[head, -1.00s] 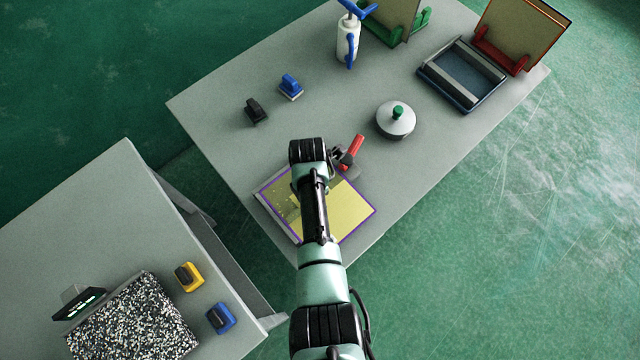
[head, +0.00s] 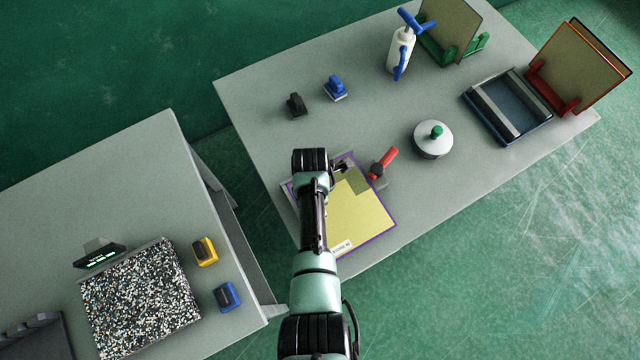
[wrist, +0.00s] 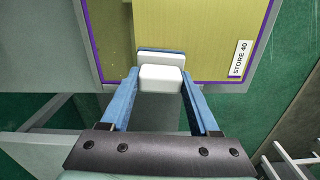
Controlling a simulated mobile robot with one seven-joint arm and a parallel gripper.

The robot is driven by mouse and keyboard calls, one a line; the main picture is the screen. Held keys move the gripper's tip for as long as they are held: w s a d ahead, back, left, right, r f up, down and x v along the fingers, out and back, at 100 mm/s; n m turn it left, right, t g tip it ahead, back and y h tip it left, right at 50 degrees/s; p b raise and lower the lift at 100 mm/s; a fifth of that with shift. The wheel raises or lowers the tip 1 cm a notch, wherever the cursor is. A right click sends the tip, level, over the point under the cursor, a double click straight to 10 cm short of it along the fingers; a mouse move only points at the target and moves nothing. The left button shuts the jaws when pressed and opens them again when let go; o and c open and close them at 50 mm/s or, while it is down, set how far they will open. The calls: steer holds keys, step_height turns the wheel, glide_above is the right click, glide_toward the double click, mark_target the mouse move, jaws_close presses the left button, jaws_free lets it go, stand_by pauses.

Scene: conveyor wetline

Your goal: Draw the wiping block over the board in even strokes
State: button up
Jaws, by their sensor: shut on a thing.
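The board (head: 362,212) is yellow with a purple border and lies flat near the table's near corner. A white label reading "STORE 40" shows at its edge in the wrist view (wrist: 241,58). My gripper (wrist: 160,82) is shut on the wiping block (wrist: 161,77), which has a white body and a blue-edged base. The block is over the board near its edge in the wrist view; I cannot tell whether it touches. A few faint specks show on the board left of the block. In the head view my arm hides the block and the board's left part.
A red-handled clamp (head: 384,162) stands at the board's far corner. A white round pot with a green knob (head: 433,140), a spray bottle (head: 400,52), a blue tray (head: 508,107) and two small blocks stand farther back. A speckled panel (head: 140,297) lies on the left table.

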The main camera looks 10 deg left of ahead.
steer(key=shift+s+a, duration=0.35)
steer(key=shift+a, duration=0.45)
steer(key=shift+s+a+f, duration=0.1)
steer(key=shift+a, duration=0.1)
steer(key=shift+c, duration=0.6)
steer(key=shift+w+d+b, duration=0.4)
steer(key=shift+w+d, duration=0.3)
steer(key=shift+d, duration=0.25)
steer(key=shift+w+d+b, duration=0.35)
steer(key=shift+w+d, duration=0.3)
steer(key=shift+d, duration=0.25)
steer(key=shift+w+d+r+b, duration=0.1)
steer(key=shift+w+d+b, duration=0.6)
steer(key=shift+w+d, duration=0.4)
steer(key=shift+w+d+r+b, duration=0.1)
steer(key=shift+w+d+b, duration=0.65)
steer(key=shift+d, duration=0.6)
steer(key=shift+w+d+f+b, duration=0.2)
steer(key=shift+w+d+b, duration=0.65)
steer(key=shift+d+b, duration=0.25)
steer(key=shift+w+d, duration=0.2)
steer(key=shift+d, duration=0.15)
